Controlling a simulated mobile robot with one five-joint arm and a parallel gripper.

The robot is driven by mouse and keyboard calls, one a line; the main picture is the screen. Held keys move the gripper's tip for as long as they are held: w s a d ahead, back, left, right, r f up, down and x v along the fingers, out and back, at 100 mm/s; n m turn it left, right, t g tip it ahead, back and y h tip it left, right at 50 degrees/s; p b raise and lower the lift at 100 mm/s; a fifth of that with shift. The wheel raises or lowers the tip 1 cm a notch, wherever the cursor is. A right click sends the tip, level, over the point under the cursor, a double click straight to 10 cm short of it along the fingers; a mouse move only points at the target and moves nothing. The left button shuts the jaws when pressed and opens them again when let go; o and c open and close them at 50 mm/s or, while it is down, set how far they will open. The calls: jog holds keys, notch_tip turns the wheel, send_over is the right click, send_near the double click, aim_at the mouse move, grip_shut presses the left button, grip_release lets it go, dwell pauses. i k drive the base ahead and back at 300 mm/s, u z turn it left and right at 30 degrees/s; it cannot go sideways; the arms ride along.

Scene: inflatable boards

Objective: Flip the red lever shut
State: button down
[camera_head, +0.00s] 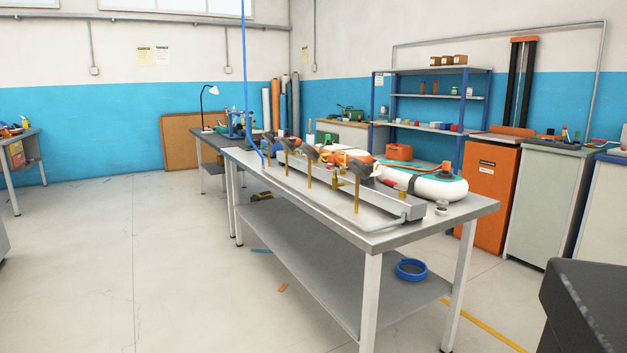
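A small red part (388,182) shows on the long metal fixture on the workbench, near its right end. It may be the red lever, but it is too small to tell its shape or whether it is up or down. The grey metal fixture (400,207) has several brass posts along it. A white and teal inflatable board (440,187) lies behind it, with orange and yellow parts to its left. My gripper is not in view.
The steel workbench (476,212) has a lower shelf with a blue coil (410,269). Open floor (180,260) lies to the left. An orange cabinet (487,195) and blue-framed shelves (435,72) stand behind. A blue hose (246,80) hangs over the bench.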

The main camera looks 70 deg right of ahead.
aim_at(388, 182)
jog(key=z, duration=0.1)
jog(key=k, duration=0.15)
jog(key=u, duration=1.55)
jog(key=k, duration=2.75)
jog(key=z, duration=1.05)
jog(key=i, duration=1)
